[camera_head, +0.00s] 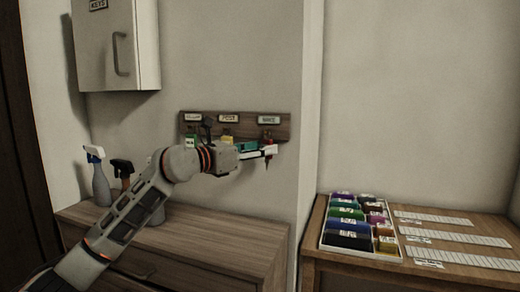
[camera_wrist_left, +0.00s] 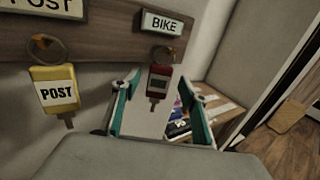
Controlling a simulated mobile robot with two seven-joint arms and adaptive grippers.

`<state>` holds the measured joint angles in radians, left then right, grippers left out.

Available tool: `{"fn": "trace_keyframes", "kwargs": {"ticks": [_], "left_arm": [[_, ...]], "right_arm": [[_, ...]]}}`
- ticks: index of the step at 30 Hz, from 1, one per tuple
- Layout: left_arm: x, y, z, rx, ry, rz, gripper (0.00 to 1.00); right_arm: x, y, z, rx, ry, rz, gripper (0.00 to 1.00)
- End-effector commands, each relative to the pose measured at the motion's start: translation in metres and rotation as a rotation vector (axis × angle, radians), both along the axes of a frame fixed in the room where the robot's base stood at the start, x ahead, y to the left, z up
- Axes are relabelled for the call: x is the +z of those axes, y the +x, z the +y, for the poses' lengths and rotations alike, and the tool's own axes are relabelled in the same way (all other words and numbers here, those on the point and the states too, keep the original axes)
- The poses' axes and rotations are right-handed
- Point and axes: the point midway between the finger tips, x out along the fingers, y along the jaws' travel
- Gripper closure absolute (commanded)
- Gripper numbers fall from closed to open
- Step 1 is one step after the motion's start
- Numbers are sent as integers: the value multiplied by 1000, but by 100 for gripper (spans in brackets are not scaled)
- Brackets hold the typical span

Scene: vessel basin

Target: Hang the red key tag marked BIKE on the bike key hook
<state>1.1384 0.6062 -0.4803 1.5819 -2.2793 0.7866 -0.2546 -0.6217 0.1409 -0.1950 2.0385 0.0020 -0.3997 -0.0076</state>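The red key tag (camera_wrist_left: 160,80) hangs by its ring on the bike hook (camera_wrist_left: 165,53), below the label BIKE (camera_wrist_left: 163,22) on the wooden rack (camera_wrist_left: 105,37). Its key points down; the tag's own lettering is too small to read. In the head view the tag is partly hidden behind my left gripper (camera_head: 270,151). In the left wrist view that gripper (camera_wrist_left: 160,84) is open, its teal-sided fingers standing apart on both sides of the tag with gaps. My right gripper is not in view.
A yellow POST tag (camera_wrist_left: 56,90) hangs to the left, and a green tag (camera_head: 190,141) farther left. Spray bottles (camera_head: 99,178) stand on the dresser (camera_head: 215,235). A white tray (camera_head: 324,238) of coloured items is on the right-hand table. A wall cabinet (camera_head: 110,45) is upper left.

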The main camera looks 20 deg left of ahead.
Motion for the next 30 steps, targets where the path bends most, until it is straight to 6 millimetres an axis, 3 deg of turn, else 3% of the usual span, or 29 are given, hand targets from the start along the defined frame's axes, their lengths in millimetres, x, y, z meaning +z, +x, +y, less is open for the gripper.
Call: {"fn": "trace_keyframes", "kwargs": {"ticks": [8, 22, 30], "left_arm": [[-1, -7, 5, 1, 1, 1, 56], [-1, -80, 50, 2, 4, 0, 56], [-1, -101, 63, 0, 1, 1, 56]], "right_arm": [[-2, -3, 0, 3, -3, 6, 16], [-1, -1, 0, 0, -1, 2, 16], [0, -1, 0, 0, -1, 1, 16]]}}
